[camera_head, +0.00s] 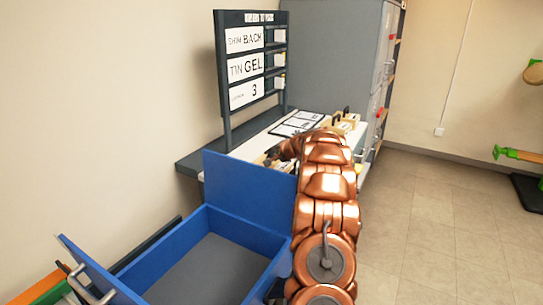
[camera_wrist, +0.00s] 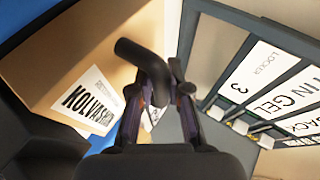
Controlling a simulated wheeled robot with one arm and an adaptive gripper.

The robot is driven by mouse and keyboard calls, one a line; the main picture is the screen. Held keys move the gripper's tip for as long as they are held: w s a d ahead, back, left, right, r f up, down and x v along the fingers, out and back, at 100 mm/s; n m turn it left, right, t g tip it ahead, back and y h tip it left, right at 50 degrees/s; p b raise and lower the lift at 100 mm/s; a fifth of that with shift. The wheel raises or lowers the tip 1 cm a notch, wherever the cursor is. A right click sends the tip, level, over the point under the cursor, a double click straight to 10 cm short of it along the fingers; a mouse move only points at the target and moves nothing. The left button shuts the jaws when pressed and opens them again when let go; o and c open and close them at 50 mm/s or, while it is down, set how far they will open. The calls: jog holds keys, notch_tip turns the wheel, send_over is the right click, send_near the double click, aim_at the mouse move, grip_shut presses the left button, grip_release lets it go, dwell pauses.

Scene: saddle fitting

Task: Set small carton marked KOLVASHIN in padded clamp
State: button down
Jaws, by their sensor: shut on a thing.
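The small tan carton (camera_wrist: 50,62) fills the left of the wrist view, tilted and very close. Its white label (camera_wrist: 90,105) reads KOLVASHIN, partly cut off by my gripper. My gripper (camera_wrist: 162,88) is shut, with its fingers drawn together at a thick dark bar that looks like the carton's handle. In the head view my copper arm reaches over the white-topped counter, and the fingertips are mostly hidden behind it. I cannot pick out the padded clamp with certainty in either view.
A sign board (camera_head: 252,62) stands at the back of the counter (camera_head: 252,145); it also shows in the wrist view (camera_wrist: 270,85). Other small cartons (camera_head: 346,122) with dark handles stand there. An open blue box (camera_head: 215,262) is in front. Grey cabinets (camera_head: 345,45) stand behind. Floor at right is clear, beside a green-and-orange fixture (camera_head: 515,154).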

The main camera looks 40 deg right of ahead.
jog(key=c, duration=1.1)
grip_release()
jog(key=shift+d+r+p, duration=0.1)
jog(key=shift+r+p, duration=0.55)
jog(key=shift+p, duration=0.1)
jog(key=shift+b+v, duration=1.35)
jog(key=shift+v, duration=4.65)
jog(key=shift+f, duration=0.1)
